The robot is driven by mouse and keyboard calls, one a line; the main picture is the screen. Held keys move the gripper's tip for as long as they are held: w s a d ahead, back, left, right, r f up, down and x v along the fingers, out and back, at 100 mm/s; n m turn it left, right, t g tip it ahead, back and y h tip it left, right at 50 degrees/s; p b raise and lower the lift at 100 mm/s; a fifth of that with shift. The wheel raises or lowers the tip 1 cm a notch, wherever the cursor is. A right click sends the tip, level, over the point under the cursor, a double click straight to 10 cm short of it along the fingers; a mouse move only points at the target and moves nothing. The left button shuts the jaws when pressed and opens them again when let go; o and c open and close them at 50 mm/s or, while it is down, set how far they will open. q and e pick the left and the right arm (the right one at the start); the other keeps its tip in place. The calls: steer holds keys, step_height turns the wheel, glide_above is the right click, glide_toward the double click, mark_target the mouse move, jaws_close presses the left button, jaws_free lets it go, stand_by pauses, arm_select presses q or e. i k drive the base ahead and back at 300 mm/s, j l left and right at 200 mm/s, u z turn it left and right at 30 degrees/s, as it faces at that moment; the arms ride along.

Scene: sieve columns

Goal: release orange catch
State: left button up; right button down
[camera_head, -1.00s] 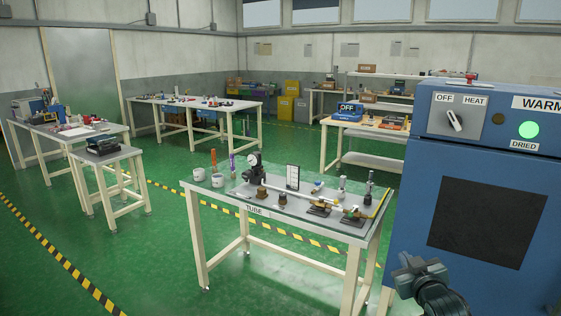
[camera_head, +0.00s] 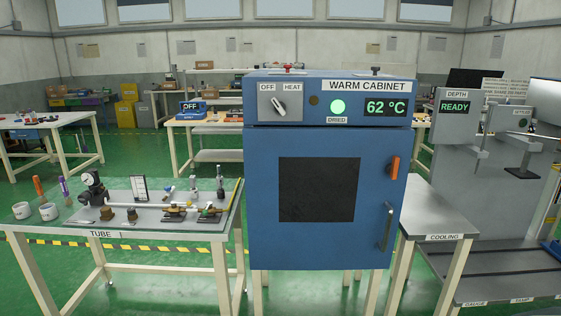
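The orange catch (camera_head: 393,168) is a small upright orange piece on the right side of the blue warm cabinet's (camera_head: 262,200) door. The door looks shut, with a dark window (camera_head: 316,189) and a grey bar handle (camera_head: 387,228) below the catch. The cabinet's panel shows a knob (camera_head: 280,107), a lit green DRIED lamp (camera_head: 338,107) and a display (camera_head: 386,107) reading 62 °C. Neither of my grippers is in view.
The TUBE table (camera_head: 60,233) with fittings and cups stands left of the cabinet. The small COOLING table (camera_head: 437,225) stands close on its right. Further right is a grey DEPTH station (camera_head: 455,190) reading READY. Green floor shows at the left.

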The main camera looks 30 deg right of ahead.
mark_target(392, 168)
steer(key=z, duration=1.75)
